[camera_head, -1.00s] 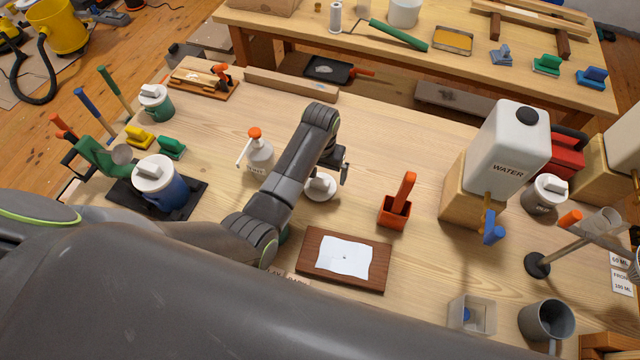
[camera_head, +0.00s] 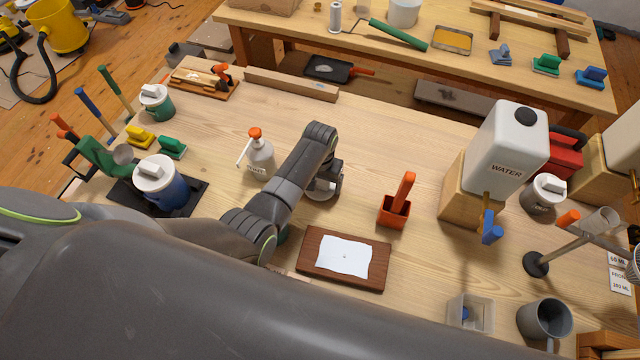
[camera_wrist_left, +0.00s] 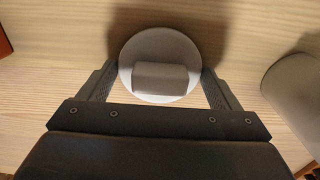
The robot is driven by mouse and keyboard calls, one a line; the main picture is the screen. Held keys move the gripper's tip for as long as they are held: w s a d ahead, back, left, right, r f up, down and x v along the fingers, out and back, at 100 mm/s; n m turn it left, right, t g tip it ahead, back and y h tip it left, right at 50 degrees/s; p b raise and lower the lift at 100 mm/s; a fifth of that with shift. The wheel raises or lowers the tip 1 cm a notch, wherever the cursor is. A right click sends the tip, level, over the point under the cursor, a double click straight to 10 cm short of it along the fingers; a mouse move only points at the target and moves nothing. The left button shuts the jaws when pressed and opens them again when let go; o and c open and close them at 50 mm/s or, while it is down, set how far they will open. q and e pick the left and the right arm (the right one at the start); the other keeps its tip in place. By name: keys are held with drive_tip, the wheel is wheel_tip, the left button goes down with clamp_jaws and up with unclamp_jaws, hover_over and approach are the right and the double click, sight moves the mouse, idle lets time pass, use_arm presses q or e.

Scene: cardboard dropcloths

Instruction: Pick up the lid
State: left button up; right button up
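The lid is a round white disc with a raised block-shaped grip, lying on the wooden table; it fills the middle of the left wrist view (camera_wrist_left: 160,52). In the head view the lid (camera_head: 318,195) is mostly hidden beneath my left gripper (camera_head: 328,186). The left gripper's fingers are spread in the left wrist view (camera_wrist_left: 160,78), one on each side of the lid, with the lid's near part between them. No clear grip on it shows. My right gripper is not in view.
A white bottle with an orange top (camera_head: 260,160) stands left of the gripper, and a red box with a handle (camera_head: 394,212) stands right. A brown board with white paper (camera_head: 312,268) lies in front. A water tank (camera_head: 508,145) stands further right. Bare table lies behind the gripper.

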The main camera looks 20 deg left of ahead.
use_arm(q)
drive_tip(key=c, duration=0.5)
drive_tip(key=shift+o, duration=0.2)
drive_tip(key=shift+r, duration=0.1)
